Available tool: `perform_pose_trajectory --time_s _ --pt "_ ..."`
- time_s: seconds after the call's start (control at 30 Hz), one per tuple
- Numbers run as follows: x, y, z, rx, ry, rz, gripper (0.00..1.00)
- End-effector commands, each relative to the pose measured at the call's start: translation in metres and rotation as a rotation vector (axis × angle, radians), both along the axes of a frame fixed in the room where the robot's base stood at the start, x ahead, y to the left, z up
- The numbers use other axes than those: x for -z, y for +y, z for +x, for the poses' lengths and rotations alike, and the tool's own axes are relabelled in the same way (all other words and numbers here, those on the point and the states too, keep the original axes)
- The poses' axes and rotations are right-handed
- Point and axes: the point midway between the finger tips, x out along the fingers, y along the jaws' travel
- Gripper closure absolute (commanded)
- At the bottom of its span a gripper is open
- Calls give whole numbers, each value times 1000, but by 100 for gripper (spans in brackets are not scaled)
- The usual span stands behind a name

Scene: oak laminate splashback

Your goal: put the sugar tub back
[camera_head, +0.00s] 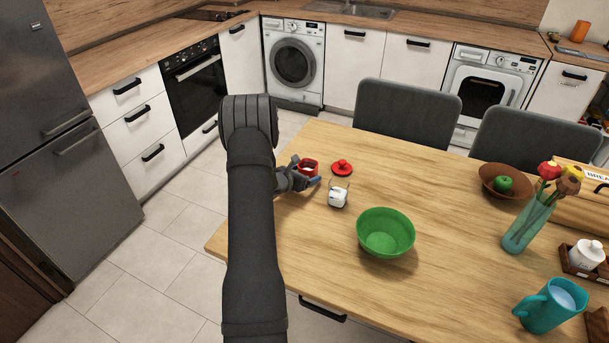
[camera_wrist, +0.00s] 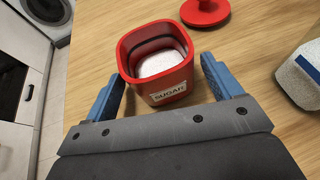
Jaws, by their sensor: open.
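The sugar tub is a small red open container with white sugar inside and a "SUGAR" label; it stands upright on the table near its left end. It shows in the head view (camera_head: 309,165) and in the wrist view (camera_wrist: 171,90). A red lid with a knob (camera_head: 342,168) lies on the table just right of the tub; it also shows in the wrist view (camera_wrist: 205,12). My gripper (camera_head: 308,182) is open, its blue-tipped fingers on either side of the tub's near part in the wrist view (camera_wrist: 160,85). I see gaps between the fingers and the tub.
A small white container (camera_head: 338,198) stands close to the right of my gripper. A green bowl (camera_head: 385,233) is nearer the table's front. Further right are a brown bowl with a green apple (camera_head: 503,184), a flower vase (camera_head: 527,222), a teal pitcher (camera_head: 552,307) and a wooden rack with a white jar (camera_head: 586,255).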

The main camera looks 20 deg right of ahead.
Motion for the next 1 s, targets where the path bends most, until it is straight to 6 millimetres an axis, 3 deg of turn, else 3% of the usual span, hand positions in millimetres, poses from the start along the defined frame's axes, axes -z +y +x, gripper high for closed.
perform_pose_trajectory --time_s 0.5,0.7,1.0 --pt "-38 79 -49 -4 1 0 16" --pt "-43 90 -58 -3 1 0 16" --pt "-43 90 -58 -1 1 1 16"
